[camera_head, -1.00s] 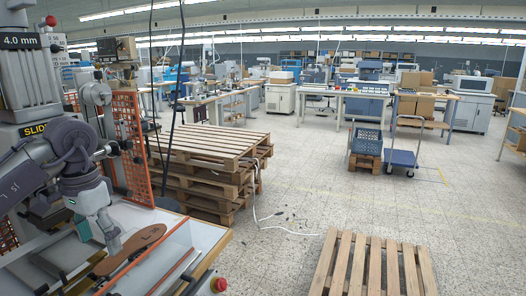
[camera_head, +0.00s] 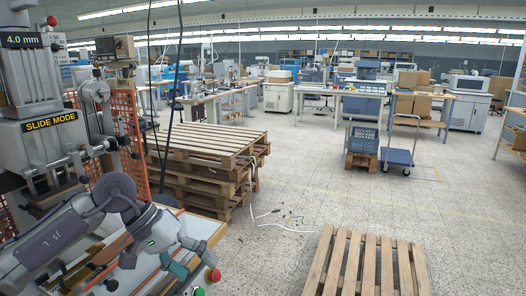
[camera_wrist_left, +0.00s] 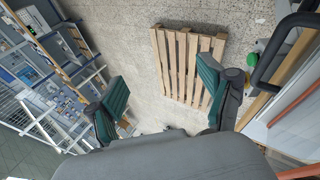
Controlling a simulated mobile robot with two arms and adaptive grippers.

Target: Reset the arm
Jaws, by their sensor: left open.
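My left arm comes in from the lower left in the head view. My left gripper (camera_head: 178,268) is over the front right part of the stamping machine's table, close to the red button. In the left wrist view my left gripper (camera_wrist_left: 162,100) has its two green-padded fingers spread wide with nothing between them. Beyond the fingers are the floor and a wooden pallet. The brown wooden piece on the machine's table is mostly hidden behind my arm. My right gripper is not in view.
The stamping machine (camera_head: 45,150) with a "SLIDE MODE" label stands at the left. A red button (camera_head: 214,275) sits at its table corner. A stack of pallets (camera_head: 205,145) stands behind it, and a single pallet (camera_head: 368,262) lies front right. Open floor (camera_head: 330,200) lies between.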

